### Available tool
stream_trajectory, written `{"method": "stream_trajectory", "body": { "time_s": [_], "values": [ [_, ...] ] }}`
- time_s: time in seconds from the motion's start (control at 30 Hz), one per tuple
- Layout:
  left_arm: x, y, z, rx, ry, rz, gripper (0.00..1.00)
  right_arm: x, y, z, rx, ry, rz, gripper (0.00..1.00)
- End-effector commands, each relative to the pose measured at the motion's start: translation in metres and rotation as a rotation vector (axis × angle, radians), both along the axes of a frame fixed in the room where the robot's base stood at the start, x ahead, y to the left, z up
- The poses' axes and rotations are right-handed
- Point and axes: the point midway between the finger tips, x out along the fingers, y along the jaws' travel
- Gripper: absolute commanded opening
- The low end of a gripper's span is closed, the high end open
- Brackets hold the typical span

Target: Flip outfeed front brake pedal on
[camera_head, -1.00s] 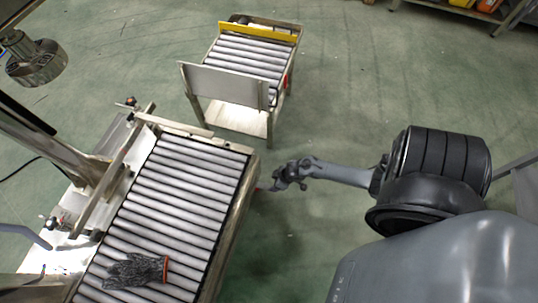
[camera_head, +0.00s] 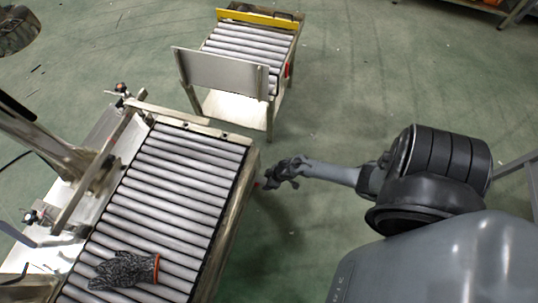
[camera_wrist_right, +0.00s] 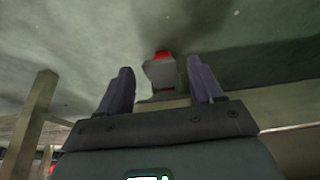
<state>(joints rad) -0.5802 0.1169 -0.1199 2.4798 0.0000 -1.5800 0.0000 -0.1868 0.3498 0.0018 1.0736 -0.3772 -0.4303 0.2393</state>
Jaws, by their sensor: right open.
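A grey block with red parts (camera_wrist_right: 161,72), seemingly the brake pedal, shows ahead of my right gripper in the right wrist view. My right gripper (camera_wrist_right: 158,88) is open, with one dark finger to each side of the block in the picture; I see no contact. In the head view my right gripper (camera_head: 268,183) is low beside the right side of the roller conveyor (camera_head: 165,200). A small red spot shows by its tip there, but the pedal's shape and position cannot be made out. My left gripper is not in view.
A grey-and-black glove (camera_head: 122,270) lies on the conveyor rollers. A roller cart (camera_head: 222,68) with a yellow bar stands beyond the conveyor. A pale post (camera_wrist_right: 38,110) stands at the left in the right wrist view. Green floor (camera_head: 370,85) is clear at the right of the cart.

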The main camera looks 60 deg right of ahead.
Motion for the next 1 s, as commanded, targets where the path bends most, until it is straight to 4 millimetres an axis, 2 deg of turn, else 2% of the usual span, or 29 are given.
{"method": "stream_trajectory", "body": {
  "time_s": [0.07,0.4,0.43,0.73,1.0],
  "values": [
    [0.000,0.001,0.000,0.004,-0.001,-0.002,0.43,0.000,0.000,0.000,0.000,0.000,0.000,0.64],
    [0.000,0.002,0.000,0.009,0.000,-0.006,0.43,0.000,0.000,0.000,0.000,0.000,0.000,0.12],
    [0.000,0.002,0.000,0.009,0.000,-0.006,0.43,0.000,0.000,0.000,0.000,0.000,0.000,0.10],
    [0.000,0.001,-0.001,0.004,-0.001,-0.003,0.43,-0.003,0.000,-0.004,0.005,-0.040,-0.002,0.10],
    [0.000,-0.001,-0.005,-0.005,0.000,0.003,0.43,-0.007,0.000,-0.015,0.028,-0.199,-0.003,0.10]
  ]
}}
